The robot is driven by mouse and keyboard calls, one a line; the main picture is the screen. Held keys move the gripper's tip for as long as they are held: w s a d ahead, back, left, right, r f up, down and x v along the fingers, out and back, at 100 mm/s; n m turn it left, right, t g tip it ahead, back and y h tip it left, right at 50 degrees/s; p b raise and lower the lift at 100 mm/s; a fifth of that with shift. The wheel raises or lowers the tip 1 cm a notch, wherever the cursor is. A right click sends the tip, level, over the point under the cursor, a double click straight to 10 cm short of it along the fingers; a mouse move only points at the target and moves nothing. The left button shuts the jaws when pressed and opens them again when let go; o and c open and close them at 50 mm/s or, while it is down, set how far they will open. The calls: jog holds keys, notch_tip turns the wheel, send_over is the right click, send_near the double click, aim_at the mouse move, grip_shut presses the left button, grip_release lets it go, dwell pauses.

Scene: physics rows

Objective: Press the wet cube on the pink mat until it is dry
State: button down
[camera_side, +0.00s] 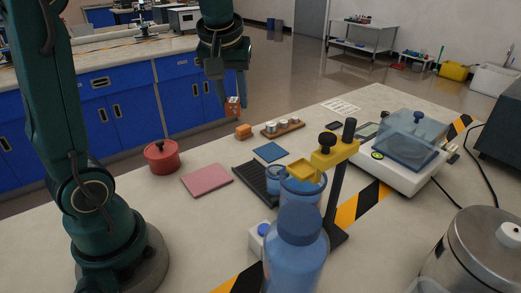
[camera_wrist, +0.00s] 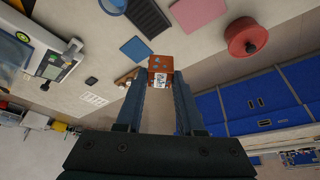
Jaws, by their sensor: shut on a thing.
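My gripper (camera_side: 232,95) is shut on a small orange-brown cube and holds it in the air, above and behind the table items. The cube (camera_side: 232,106) has a pale patterned face; in the wrist view the cube (camera_wrist: 160,65) shows small bluish spots between the fingertips. I cannot tell how wet it is. The pink mat (camera_side: 207,179) lies flat and bare on the table, well below and apart from the cube; it also shows at the top of the wrist view (camera_wrist: 196,12).
A red lidded pot (camera_side: 162,157) stands left of the mat. An orange block (camera_side: 243,131), a wooden tray with metal weights (camera_side: 283,129), a blue pad (camera_side: 270,152) and a black ribbed tray (camera_side: 247,179) lie to the right. Blue containers and a yellow-topped stand (camera_side: 335,150) are further right.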

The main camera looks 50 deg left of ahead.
jog(key=shift+s+a+f+n+g+y, duration=0.2)
jog(key=shift+s+a+f+n+g, duration=0.65)
jog(key=shift+f, duration=1.9)
jog(key=shift+s+a+f+n+g+y, duration=0.2)
jog(key=shift+s+a+f+n, duration=0.6)
jog(key=shift+s+f+n, duration=1.5)
jog(key=shift+s+a+f+n+g+y, duration=0.25)
jog(key=shift+a+f+n+g, duration=0.55)
jog(key=shift+f, duration=2.45)
jog(key=shift+n+t, duration=0.25)
jog(key=shift+n, duration=0.1)
jog(key=c, duration=1.2)
grip_release()
jog(key=shift+c, duration=0.2)
grip_shut()
